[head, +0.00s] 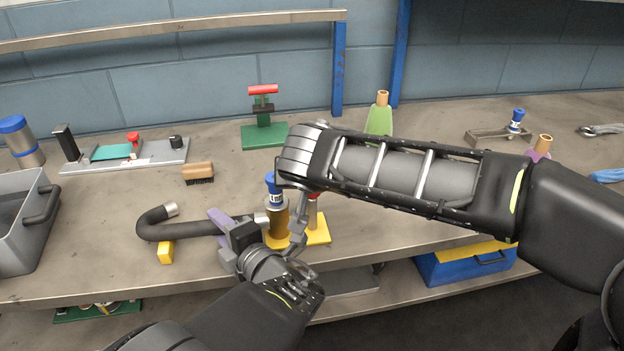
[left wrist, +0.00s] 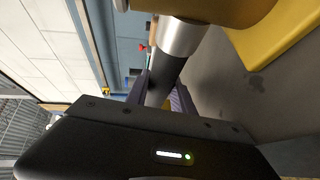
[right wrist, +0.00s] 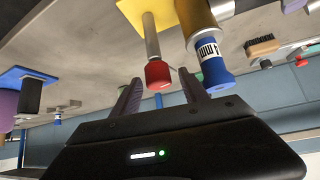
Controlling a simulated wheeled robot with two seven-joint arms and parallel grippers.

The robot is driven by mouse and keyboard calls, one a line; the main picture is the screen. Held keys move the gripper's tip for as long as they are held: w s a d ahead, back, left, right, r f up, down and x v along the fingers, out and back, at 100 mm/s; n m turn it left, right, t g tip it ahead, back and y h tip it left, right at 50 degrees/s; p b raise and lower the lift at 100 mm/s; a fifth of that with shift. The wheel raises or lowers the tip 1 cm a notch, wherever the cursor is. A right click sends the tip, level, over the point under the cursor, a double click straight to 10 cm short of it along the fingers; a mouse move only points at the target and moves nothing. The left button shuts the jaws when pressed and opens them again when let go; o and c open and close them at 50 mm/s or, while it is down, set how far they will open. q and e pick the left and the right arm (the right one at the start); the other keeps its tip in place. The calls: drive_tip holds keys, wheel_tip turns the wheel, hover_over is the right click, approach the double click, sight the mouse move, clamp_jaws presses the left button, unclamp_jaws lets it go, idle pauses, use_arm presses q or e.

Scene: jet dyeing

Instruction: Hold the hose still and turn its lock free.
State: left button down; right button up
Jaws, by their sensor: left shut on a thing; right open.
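The black curved hose (head: 185,230) lies across the bench front, its bright free end to the left. My left gripper (head: 222,222) is shut on its straight part, near the brass-coloured fitting (head: 276,225). In the left wrist view the hose (left wrist: 160,88) runs between the fingers to a silver collar (left wrist: 181,40). The fitting has a blue labelled cap (right wrist: 214,70) and stands on a yellow base (head: 317,231). Beside it is a red-tipped metal lever (right wrist: 157,72). My right gripper (right wrist: 162,92) is open, its fingers close to the red tip and blue cap. I cannot tell which part is the lock.
A grey bin (head: 22,222) stands at the left edge. A brush (head: 198,173), a green stand with a red handle (head: 264,132) and a tray-like fixture (head: 125,156) are behind. My right arm covers much of the bench's middle. A blue toolbox (head: 465,266) sits below.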

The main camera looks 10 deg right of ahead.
drive_tip(key=v, duration=1.2)
idle(0.3)
